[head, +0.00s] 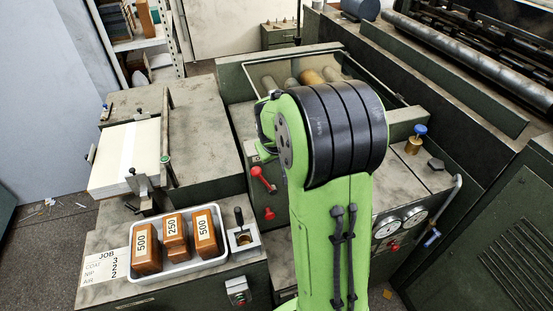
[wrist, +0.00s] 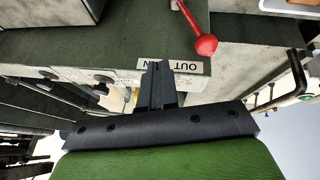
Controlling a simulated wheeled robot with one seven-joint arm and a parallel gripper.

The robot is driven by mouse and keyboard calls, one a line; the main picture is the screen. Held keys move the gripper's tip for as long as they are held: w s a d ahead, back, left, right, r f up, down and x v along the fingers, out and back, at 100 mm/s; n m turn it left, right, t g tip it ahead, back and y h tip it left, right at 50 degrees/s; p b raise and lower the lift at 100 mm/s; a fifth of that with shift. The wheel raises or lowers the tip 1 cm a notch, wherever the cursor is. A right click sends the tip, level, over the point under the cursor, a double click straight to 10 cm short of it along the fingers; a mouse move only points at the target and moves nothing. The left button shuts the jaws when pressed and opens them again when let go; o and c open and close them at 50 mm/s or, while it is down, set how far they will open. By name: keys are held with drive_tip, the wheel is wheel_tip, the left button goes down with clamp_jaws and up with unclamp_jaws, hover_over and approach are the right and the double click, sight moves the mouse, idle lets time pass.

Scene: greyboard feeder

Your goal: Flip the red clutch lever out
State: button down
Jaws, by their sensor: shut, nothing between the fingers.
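The red clutch lever shows in the wrist view as a red rod with a round ball knob (wrist: 206,46), slanting down to the right from the top edge. A white label (wrist: 190,66) reading OUT and IN, upside down, is on the dark green panel, with the knob close to its OUT end. In the head view a red lever (head: 262,177) stands on the machine front, left of my arm. My gripper (wrist: 158,70) is shut and empty, its fingertips left of the knob and apart from it. In the head view my arm hides it.
A smaller red knob (head: 269,214) is below the lever. A white tray (head: 180,275) with several numbered wooden blocks is at lower left. Dial gauges (head: 387,228) and a brass valve with a blue top (head: 415,139) are right of my arm.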

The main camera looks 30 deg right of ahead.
drive_tip(key=s+a+r, duration=0.2)
drive_tip(key=a+r, duration=0.2)
drive_tip(key=r, duration=0.2)
drive_tip(key=shift+p, duration=0.3)
drive_tip(key=shift+r, duration=0.1)
